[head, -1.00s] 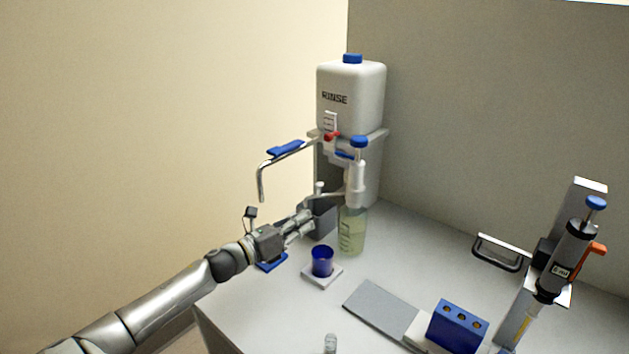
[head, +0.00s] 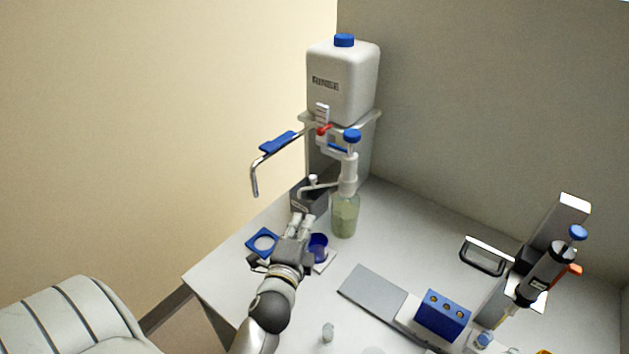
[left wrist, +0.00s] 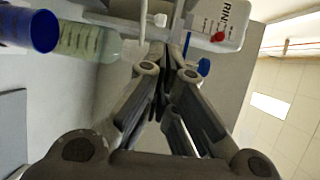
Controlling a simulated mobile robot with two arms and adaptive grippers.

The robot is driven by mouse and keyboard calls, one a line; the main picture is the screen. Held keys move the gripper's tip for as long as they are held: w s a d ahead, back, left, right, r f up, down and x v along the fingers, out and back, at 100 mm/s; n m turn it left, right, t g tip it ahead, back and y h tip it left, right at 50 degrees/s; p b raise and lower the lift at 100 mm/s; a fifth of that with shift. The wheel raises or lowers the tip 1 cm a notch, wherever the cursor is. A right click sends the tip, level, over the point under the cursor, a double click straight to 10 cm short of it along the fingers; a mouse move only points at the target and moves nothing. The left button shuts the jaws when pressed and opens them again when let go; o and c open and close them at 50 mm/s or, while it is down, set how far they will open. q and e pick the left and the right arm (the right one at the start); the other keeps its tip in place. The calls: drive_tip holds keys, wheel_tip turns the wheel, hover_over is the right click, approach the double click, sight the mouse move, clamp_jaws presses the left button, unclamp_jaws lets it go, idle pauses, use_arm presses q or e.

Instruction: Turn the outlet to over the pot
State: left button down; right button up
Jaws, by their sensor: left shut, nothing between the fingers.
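The bent metal spout (head: 254,175) with a blue grip (head: 277,142) reaches left from the white RINSE container. Its tip points down, above and left of the bench items. A second outlet, the pale nozzle (head: 322,186) of the pump bottle (head: 344,215), points left near a grey box (head: 309,203). I cannot tell which outlet is meant. The blue pot (head: 317,240) stands on a white pad (head: 326,264), partly hidden by my left gripper (head: 301,220). That gripper is shut and empty, left of the pot and below the nozzle. The left wrist view shows the pot (left wrist: 30,30) too. My right gripper is out of view.
The RINSE container (head: 342,82) has a red tap (head: 323,129). A blue square frame (head: 263,243) lies at the left bench edge.

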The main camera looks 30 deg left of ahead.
sight(311, 180)
use_arm(q)
drive_tip(key=p+x, duration=0.3)
drive_tip(key=x, duration=1)
drive_tip(key=shift+w, duration=0.35)
drive_tip(key=shift+w+a, duration=0.15)
drive_tip(key=shift+a, duration=0.35)
drive_tip(key=shift+w+a+b, duration=0.35)
drive_tip(key=shift+w+a, duration=0.1)
drive_tip(key=shift+a, duration=0.2)
drive_tip(key=w+a+b, duration=0.3)
drive_tip(key=w+a, duration=0.1)
drive_tip(key=w, duration=0.2)
drive_tip(key=shift+a, duration=0.15)
drive_tip(key=shift+r, duration=0.35)
